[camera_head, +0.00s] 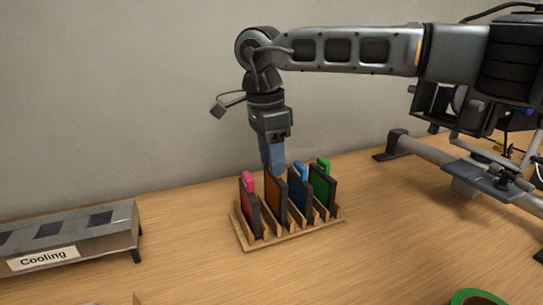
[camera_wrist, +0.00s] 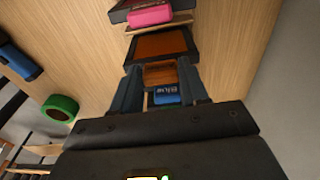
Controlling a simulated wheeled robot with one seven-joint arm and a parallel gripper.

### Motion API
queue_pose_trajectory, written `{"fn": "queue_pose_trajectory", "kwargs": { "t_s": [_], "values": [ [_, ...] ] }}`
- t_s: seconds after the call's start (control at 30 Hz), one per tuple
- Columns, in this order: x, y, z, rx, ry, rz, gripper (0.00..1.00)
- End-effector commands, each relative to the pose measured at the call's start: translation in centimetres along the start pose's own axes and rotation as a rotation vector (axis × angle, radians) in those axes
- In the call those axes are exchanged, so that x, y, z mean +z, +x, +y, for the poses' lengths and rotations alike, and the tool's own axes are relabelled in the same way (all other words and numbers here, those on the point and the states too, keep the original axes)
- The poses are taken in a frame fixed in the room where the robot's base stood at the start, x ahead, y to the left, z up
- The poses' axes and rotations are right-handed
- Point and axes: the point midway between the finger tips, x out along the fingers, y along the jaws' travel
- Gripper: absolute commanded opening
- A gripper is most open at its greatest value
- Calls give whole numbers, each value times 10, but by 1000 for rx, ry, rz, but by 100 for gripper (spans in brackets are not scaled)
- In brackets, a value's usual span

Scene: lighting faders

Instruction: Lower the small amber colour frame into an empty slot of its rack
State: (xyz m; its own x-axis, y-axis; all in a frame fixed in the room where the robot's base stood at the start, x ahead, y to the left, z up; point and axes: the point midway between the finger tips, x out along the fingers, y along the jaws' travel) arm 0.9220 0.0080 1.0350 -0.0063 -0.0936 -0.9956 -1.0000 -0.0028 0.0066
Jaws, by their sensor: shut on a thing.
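The amber colour frame (camera_head: 275,197) stands upright in line with the wooden rack (camera_head: 292,236), between a pink-tabbed frame (camera_head: 250,212) and a blue-tabbed frame (camera_head: 300,200). My gripper (camera_head: 274,166) points down from above and is shut on the amber frame's top tab. In the wrist view, the orange tab (camera_wrist: 159,74) sits between the two fingers, with the amber pane (camera_wrist: 161,45) beyond it. The frame's lower edge is down among the rack's dividers; I cannot tell whether it rests on the slot bottom.
A green-tabbed frame (camera_head: 322,187) stands at the rack's right end. A grey box labelled Cooling (camera_head: 75,240) is at left. A metal rail with lamps (camera_head: 450,175) is at right. A green ring (camera_head: 478,298) lies near the front. Table in front of the rack is clear.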

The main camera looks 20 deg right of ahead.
Motion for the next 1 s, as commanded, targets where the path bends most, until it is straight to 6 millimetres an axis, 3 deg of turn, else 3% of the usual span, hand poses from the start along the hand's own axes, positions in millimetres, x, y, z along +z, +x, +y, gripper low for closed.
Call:
{"fn": "queue_pose_trajectory", "kwargs": {
  "t_s": [1.0],
  "values": [
    [1, 13, 0, 0, 0, 0, 20]
  ]
}}
